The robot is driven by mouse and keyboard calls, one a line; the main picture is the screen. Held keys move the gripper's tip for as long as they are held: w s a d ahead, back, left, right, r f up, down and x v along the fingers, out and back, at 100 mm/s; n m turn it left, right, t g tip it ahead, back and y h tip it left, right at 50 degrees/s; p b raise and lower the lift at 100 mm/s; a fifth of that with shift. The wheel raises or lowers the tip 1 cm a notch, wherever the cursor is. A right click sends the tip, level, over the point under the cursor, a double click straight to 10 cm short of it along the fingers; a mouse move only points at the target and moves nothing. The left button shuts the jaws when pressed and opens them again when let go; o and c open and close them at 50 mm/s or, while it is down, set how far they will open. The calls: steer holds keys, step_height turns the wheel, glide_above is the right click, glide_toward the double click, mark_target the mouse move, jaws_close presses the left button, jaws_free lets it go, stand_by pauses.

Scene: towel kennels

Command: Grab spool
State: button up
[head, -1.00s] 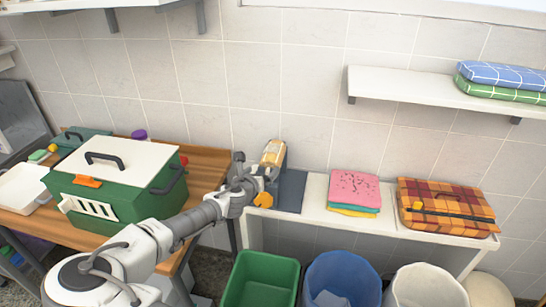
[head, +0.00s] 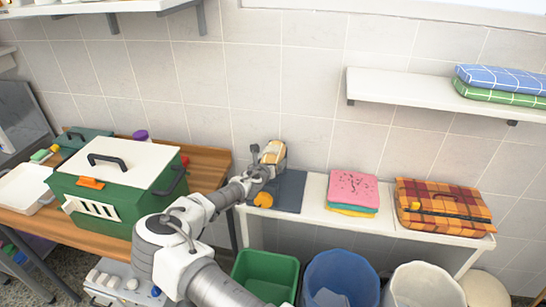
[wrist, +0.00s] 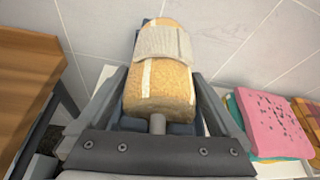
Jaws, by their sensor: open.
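The spool looks like a tan, speckled roll with a pale band around its upper part. In the wrist view the spool (wrist: 160,88) fills the middle, and in the head view it (head: 272,151) sits at the left end of the white bench, partly hidden by my gripper. My gripper (wrist: 160,76) is open, with one finger on each side of the spool. I cannot tell whether the fingers touch it. A short grey peg (wrist: 157,124) shows at the spool's near end.
A dark mat (head: 290,192) lies beside the spool on the white bench (head: 313,205). Folded cloths (head: 354,190) and a plaid case (head: 444,207) stand farther right. A green kennel (head: 120,205) stands on the wooden table at left. Green, blue and white bins stand below.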

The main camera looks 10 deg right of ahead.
steer(key=shift+w+d+f, duration=0.15)
steer(key=shift+w, duration=0.1)
steer(key=shift+c, duration=0.3)
steer(key=c, duration=1.1)
steer(key=shift+r, duration=0.25)
